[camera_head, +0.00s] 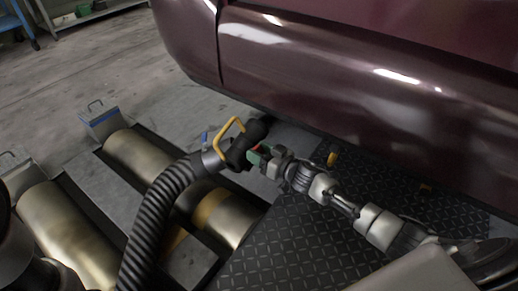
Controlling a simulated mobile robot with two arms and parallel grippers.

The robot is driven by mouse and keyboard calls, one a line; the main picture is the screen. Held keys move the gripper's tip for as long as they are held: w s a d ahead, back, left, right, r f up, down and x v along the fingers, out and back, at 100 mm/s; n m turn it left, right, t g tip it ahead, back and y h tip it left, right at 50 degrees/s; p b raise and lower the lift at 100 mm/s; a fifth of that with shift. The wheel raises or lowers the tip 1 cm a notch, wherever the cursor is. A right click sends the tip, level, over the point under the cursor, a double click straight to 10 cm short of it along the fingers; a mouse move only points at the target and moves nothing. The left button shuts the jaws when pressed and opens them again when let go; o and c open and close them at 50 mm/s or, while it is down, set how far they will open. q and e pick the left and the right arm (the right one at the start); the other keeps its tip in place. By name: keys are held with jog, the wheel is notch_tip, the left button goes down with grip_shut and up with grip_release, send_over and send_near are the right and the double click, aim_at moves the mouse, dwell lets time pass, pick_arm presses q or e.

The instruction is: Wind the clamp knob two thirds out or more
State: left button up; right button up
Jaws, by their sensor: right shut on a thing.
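A black ribbed hose (156,219) rises from the bottom to a dark nozzle (238,156) with a yellow handle (223,137), beside the lower edge of the maroon car (340,62). A small red part (257,148), which looks like the clamp knob, shows at the nozzle's right side. My right gripper (262,156), with green at its fingertips, reaches in from the lower right and is shut on it. The gripper hides most of the knob, so how far it is wound out cannot be told. My left gripper is not in view.
Metal rollers (140,157) lie in floor pits on the left, with small grey end brackets (99,122). A black tread plate (300,237) lies under my right arm. The car body stands close above the nozzle. Open concrete floor lies at the upper left.

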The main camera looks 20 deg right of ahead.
jog(key=n+p, duration=0.1)
jog(key=n, duration=0.1)
jog(key=n+g+y+p, duration=0.1)
jog(key=shift+r+n+y, duration=0.15)
jog(key=shift+n+y, duration=0.15)
jog(key=shift+n, duration=0.1)
jog(key=n, duration=0.2)
jog(key=n+g+y+p, duration=0.1)
jog(key=n, duration=0.1)
jog(key=shift+n+g+y, duration=0.3)
jog(key=shift+n, duration=0.4)
jog(key=shift+n+g+p, duration=0.3)
jog(key=shift+n+p, duration=0.05)
jog(key=shift+n, duration=0.35)
jog(key=o, duration=0.9)
